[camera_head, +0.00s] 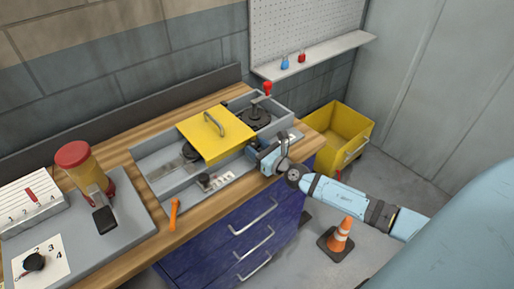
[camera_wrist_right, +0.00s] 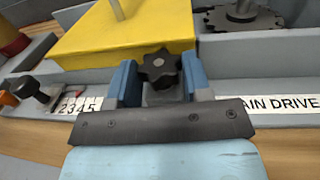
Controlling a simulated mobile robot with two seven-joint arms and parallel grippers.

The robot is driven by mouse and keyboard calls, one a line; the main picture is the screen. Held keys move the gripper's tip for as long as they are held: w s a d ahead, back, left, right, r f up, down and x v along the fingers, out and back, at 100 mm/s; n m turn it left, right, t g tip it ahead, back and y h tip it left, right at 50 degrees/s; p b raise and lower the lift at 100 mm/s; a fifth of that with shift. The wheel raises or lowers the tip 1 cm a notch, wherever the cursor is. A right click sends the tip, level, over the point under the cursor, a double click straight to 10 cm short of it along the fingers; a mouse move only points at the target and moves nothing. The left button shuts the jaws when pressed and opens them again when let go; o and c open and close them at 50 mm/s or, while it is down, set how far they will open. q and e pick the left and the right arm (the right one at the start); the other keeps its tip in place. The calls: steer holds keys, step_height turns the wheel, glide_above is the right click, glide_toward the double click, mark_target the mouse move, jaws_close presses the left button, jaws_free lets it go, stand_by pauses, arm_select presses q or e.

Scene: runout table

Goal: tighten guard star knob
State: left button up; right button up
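The black star knob (camera_wrist_right: 160,68) shows in the right wrist view, at the front edge of the yellow guard (camera_wrist_right: 125,35). In the head view the yellow guard (camera_head: 212,135), with its grey handle, lies over the grey machine bed; the knob there is hidden behind my gripper. My right gripper (camera_head: 268,158) is at the guard's right front corner. My left gripper is not in view.
An orange-handled tool (camera_head: 174,214) lies at the bench's front edge. A red-capped device (camera_head: 75,156) stands left. A yellow bin (camera_head: 352,125) and an orange cone (camera_head: 341,236) are on the floor.

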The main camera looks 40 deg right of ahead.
steer(key=shift+a+r+m+h+p, duration=0.15)
steer(key=shift+m+h+p, duration=0.7)
steer(key=shift+h+p, duration=0.75)
steer(key=shift+a+r+m+h+p, duration=0.15)
steer(key=shift+m+h+p, duration=0.85)
steer(key=shift+p, duration=0.95)
steer(key=shift+f+m+h, duration=0.2)
steer(key=shift+m+h, duration=0.25)
steer(key=shift+h, duration=0.55)
steer(key=shift+f, duration=0.1)
steer(key=o, duration=0.9)
steer(key=shift+o, duration=0.2)
